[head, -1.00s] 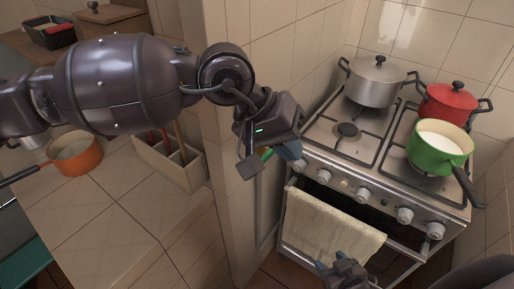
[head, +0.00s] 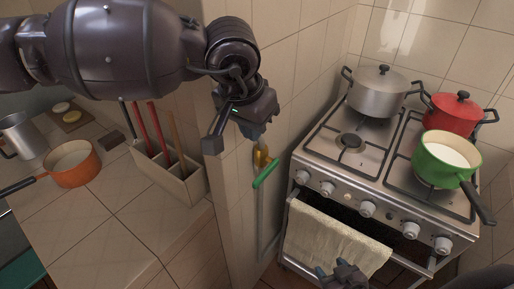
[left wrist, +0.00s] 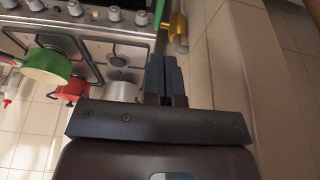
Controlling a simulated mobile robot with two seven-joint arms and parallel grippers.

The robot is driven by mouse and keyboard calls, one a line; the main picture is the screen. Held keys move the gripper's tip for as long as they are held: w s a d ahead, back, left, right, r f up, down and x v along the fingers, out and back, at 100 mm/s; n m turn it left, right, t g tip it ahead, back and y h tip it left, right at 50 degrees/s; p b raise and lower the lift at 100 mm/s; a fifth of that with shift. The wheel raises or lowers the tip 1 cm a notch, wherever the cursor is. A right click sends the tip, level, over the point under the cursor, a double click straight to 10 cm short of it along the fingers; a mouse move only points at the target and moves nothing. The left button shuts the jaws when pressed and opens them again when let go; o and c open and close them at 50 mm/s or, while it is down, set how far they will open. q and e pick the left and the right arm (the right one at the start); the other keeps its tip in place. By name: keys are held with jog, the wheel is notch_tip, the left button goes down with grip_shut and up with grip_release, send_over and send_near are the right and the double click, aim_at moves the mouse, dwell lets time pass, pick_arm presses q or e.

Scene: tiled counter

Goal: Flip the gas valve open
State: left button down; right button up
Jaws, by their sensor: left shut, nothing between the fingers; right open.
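The gas valve has a brass-yellow body (head: 261,156) and a green lever (head: 265,174), on a pipe along the tiled wall left of the stove. The lever slants across the pipe in the head view. In the left wrist view the brass body (left wrist: 180,32) and green lever (left wrist: 158,14) show at the top, beyond the fingers. My left gripper (head: 253,131) is shut and empty, just above the valve and apart from it in the picture. Its closed fingers (left wrist: 165,75) show in the left wrist view. My right gripper (head: 341,270) is open and low, in front of the towel.
The stove (head: 350,190) stands right of the valve, with a grey pot (head: 378,92), a red pot (head: 453,118) and a green saucepan (head: 440,170). A towel (head: 325,240) hangs on the oven handle. The wall's tiled end (head: 225,190) stands close left of the valve.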

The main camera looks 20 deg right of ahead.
pick_arm(q)
jog(key=p, duration=0.1)
send_near(263, 175)
jog(key=x, duration=0.5)
jog(key=shift+w+d+f, duration=0.15)
jog(key=shift+w, duration=0.05)
jog(key=shift+f+p, duration=0.3)
jog(key=shift+f, duration=0.4)
pick_arm(e)
jog(key=shift+w+r, duration=0.15)
jog(key=shift+r, duration=0.8)
pick_arm(q)
jog(key=shift+f, duration=0.1)
pick_arm(e)
jog(key=shift+f, duration=0.1)
